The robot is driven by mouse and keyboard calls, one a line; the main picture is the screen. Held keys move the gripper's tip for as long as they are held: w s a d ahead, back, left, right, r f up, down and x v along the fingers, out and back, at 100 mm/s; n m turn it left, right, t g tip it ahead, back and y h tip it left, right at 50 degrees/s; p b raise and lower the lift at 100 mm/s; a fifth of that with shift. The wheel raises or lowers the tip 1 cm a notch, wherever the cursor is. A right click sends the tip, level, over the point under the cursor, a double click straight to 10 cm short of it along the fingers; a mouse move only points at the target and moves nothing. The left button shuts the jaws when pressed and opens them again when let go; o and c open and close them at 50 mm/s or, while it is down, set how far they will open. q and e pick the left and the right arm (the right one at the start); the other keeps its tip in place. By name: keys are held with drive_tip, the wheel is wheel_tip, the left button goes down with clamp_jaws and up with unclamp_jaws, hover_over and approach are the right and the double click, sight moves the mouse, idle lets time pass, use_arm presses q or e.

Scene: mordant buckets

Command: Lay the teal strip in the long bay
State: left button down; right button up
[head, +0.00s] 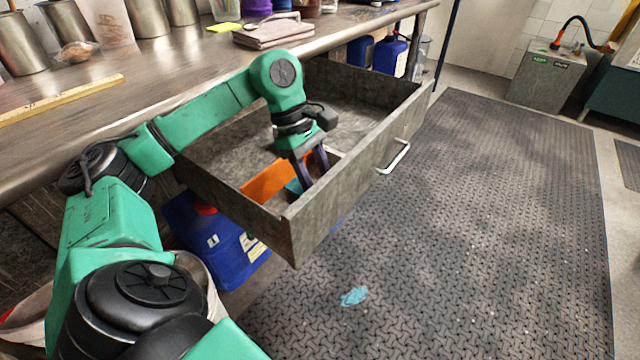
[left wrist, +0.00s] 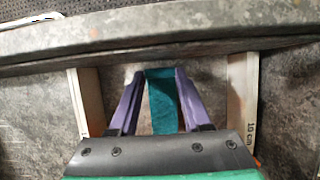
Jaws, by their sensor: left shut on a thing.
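The teal strip (left wrist: 162,105) lies between the two purple fingers of my left gripper (left wrist: 160,74), which is shut on it, inside the open grey drawer (head: 345,200). In the head view a small piece of the teal strip (head: 293,187) shows beside the fingers of my left gripper (head: 312,176); the rest is hidden. In the left wrist view the strip sits between a left divider (left wrist: 90,100) and a right divider (left wrist: 243,100) marked "10 cm". I cannot tell whether it touches the drawer floor. My right gripper is not in view.
An orange piece (head: 270,181) stands in the drawer just left of the gripper. The drawer front with its white handle (head: 396,157) is close to the fingers. The metal worktop (head: 120,115) lies behind, with folded cloths (head: 273,32). Blue jugs (head: 222,240) stand below.

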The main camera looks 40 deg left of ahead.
use_arm(q)
drive_tip(key=shift+f+b, duration=0.55)
drive_tip(key=shift+f, duration=0.2)
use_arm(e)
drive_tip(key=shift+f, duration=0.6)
use_arm(q)
drive_tip(key=shift+c, duration=1.4)
unclamp_jaws()
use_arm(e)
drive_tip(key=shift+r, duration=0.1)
use_arm(q)
drive_tip(key=shift+p+v, duration=0.35)
drive_tip(key=shift+v, duration=0.5)
drive_tip(key=p+v, duration=0.2)
drive_tip(key=v, duration=0.4)
drive_tip(key=shift+w+r, duration=0.1)
drive_tip(key=shift+r, duration=0.3)
drive_tip(key=p+v, duration=0.3)
drive_tip(key=v, duration=0.3)
drive_tip(key=shift+a, duration=0.15)
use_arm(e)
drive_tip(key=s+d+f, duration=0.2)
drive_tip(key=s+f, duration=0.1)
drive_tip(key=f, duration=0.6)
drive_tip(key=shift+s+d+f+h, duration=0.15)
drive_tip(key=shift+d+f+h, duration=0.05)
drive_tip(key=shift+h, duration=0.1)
